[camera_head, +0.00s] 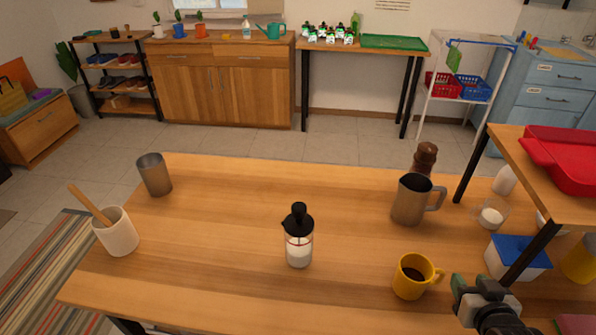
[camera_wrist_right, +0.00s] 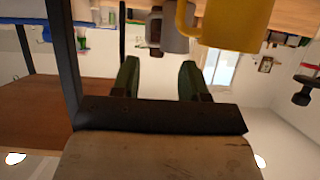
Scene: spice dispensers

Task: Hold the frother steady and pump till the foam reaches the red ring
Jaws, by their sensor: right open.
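The frother (camera_head: 299,245) stands upright near the middle of the wooden table in the head view. It has a clear body with a black lid and a black plunger knob (camera_head: 298,212). White liquid or foam sits in its lower part, and a thin reddish ring shows above the white. My right gripper (camera_head: 472,287) is at the lower right, right of the yellow mug and well apart from the frother. In the right wrist view its two fingers (camera_wrist_right: 158,82) are spread with nothing between them. My left gripper is not in view.
A yellow mug (camera_head: 412,277) with dark liquid stands between the frother and my right gripper. A metal pitcher (camera_head: 408,202) and brown grinder (camera_head: 425,160) stand behind it. A metal cup (camera_head: 154,175) and white crock (camera_head: 117,234) are left. A shelf post (camera_head: 531,253) and blue-lidded box (camera_head: 519,255) are right.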

